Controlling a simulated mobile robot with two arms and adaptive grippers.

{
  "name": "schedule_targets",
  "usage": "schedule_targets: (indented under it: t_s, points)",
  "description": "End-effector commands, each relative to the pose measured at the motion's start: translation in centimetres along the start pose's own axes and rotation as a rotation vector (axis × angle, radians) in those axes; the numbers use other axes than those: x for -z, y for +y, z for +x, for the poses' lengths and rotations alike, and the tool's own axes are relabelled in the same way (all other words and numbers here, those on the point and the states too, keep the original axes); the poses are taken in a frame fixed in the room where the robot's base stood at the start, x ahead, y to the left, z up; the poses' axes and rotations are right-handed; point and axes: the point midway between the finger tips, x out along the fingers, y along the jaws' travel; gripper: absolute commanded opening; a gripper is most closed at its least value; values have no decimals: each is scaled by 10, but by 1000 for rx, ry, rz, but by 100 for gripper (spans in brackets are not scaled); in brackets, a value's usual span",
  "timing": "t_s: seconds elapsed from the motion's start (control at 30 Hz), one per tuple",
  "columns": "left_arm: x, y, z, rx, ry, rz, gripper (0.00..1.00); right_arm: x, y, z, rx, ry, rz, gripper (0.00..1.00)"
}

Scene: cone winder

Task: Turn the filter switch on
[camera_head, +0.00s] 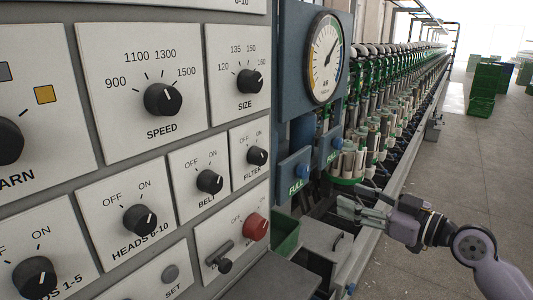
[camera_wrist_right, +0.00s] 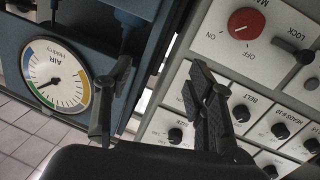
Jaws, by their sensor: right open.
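The filter switch (camera_head: 257,156) is a small black knob on a white plate, below and right of the size knob in the head view. OFF and ON are printed above it and FILTER below it. Its pointer is too small to read surely. My right gripper (camera_head: 350,200) is open and empty, to the right of the panel and lower than the switch, apart from it. In the right wrist view, my right gripper's fingers (camera_wrist_right: 160,95) stand wide apart, and the right finger seems to hide the filter switch. My left gripper is not in view.
The belt knob (camera_head: 210,181) is left of the switch, the size knob (camera_head: 250,81) above, and a red knob (camera_head: 255,227) below. An air gauge (camera_head: 325,58) and blue valve blocks (camera_head: 294,172) stand between panel and winder row. The aisle floor (camera_head: 440,170) is clear.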

Motion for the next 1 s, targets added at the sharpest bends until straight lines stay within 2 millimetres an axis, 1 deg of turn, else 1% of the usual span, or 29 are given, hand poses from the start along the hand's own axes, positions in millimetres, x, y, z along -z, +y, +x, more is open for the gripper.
schedule_targets:
  t_s: [0.03, 0.1, 0.2, 0.23, 0.37, 0.47, 0.7, 1.0]
  points:
    - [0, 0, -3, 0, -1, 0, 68, 35, -20, -6, 59, 31, -53, 50]
    - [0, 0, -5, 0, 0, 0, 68, 65, -44, -14, 125, 63, -101, 50]
    - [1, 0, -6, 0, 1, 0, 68, 89, -66, -22, 185, 88, -143, 50]
    - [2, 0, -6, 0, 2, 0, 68, 93, -71, -23, 196, 93, -150, 50]
    - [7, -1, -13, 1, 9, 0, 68, 101, -78, -17, 213, 101, -158, 50]
    - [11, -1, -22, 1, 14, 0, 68, 104, -81, -2, 212, 101, -156, 50]
    - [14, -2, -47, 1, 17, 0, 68, 110, -91, 48, 211, 103, -153, 50]
    - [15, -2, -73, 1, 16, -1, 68, 113, -105, 110, 210, 101, -153, 50]
